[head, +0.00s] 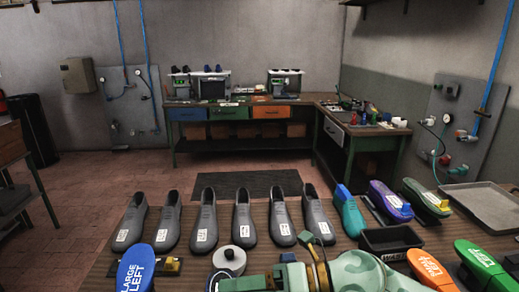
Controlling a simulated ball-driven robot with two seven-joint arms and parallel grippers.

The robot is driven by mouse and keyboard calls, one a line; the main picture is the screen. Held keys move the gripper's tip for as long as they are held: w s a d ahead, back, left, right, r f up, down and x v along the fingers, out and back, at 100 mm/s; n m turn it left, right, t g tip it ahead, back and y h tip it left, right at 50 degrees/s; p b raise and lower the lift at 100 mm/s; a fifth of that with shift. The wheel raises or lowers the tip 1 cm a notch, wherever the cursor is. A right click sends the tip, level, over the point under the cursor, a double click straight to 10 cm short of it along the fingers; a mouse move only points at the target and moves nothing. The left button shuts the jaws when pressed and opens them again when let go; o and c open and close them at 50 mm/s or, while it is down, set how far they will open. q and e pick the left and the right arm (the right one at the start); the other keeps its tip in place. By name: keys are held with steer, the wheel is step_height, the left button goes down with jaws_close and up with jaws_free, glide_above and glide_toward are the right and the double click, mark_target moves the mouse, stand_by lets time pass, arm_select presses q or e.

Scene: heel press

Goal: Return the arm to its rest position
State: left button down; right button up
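A green and cream rounded body with a yellow ring (320,268), which looks like an arm of mine, reaches in along the bottom edge of the head view. It runs leftward to a green section and a dark end piece near the bottom centre. I cannot make out gripper fingers on it, nor whether they are open or shut. My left gripper is not in view. A round white part with a grey knob (229,254) stands just behind the dark end. No object is visibly held.
Several grey shoes (205,222) with white labels stand in a row on the wooden table (180,284). A blue "LARGE LEFT" form (136,268) is front left. Coloured forms, a black bin (391,240) and a grey tray (487,207) fill the right. Workbenches (245,120) stand behind.

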step_height(320, 180, up, 5)
steer(key=m+t+y, duration=0.4)
steer(key=w+d+r+m+t+h, duration=0.1)
steer(key=w+d+m+t+h, duration=0.2)
steer(key=m+t, duration=0.4)
steer(key=w+d+r+m+t+h, duration=0.1)
steer(key=w+d+m+t+h, duration=0.1)
steer(key=d+m+t+h, duration=0.4)
steer(key=d+f+m+h, duration=0.8)
steer(key=d+m+h, duration=0.2)
steer(key=m, duration=0.2)
steer(key=s+d+f+m+g+h, duration=0.55)
steer(key=s+d+f+g, duration=0.65)
steer(key=s+f, duration=0.55)
steer(key=s+a+f+g+y+b, duration=0.1)
steer(key=s+a+f+y, duration=0.1)
steer(key=f, duration=1.2)
steer(key=s+a+f+g+y+b, duration=0.1)
steer(key=s+a+f, duration=0.1)
steer(key=f, duration=1.1)
steer(key=s+f+m+g+y+b, duration=0.1)
steer(key=s+f+m+g+b, duration=0.1)
steer(key=s+f, duration=1.6)
steer(key=shift+s+d+f+m+g+y, duration=0.25)
steer(key=shift+s+m+g+y, duration=0.1)
steer(key=shift+s, duration=0.6)
